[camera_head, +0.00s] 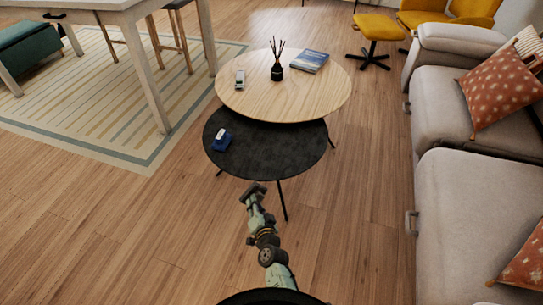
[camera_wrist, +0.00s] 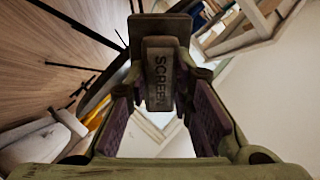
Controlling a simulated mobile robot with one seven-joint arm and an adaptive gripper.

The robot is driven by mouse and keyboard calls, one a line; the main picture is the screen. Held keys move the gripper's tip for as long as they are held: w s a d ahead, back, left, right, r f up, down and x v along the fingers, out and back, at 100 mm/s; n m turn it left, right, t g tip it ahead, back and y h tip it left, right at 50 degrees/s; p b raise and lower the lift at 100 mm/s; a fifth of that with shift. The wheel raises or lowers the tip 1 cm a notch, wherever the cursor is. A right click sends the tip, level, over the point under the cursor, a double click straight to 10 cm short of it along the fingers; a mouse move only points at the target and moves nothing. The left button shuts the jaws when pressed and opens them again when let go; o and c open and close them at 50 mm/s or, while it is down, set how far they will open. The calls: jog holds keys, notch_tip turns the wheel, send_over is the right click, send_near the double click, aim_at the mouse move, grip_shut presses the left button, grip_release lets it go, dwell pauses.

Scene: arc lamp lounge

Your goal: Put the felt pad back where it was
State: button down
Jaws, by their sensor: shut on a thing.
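My gripper (camera_head: 256,192) is in front of the round black table, near its front edge in the head view. In the wrist view my gripper (camera_wrist: 163,92) is shut on a dark grey-brown pad with lettering that reads "SCREE", taken as the felt pad (camera_wrist: 160,62). The pad sits between the two fingers, with a wider dark part at its far end. In the head view the pad is small and dark at the arm's tip, hard to tell from the gripper.
A blue thing with a white top (camera_head: 221,140) lies on the left of the black table (camera_head: 275,155). The higher wooden table (camera_head: 308,97) bears a reed diffuser (camera_head: 277,70), a book (camera_head: 309,62) and a small grey-white item (camera_head: 239,79). A sofa (camera_head: 465,200) stands right.

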jog(key=shift+a+g, duration=0.2)
jog(key=shift+g, duration=0.1)
jog(key=shift+a+n+g+y, duration=0.15)
jog(key=shift+n+g+y, duration=0.15)
jog(key=shift+n+y, duration=0.2)
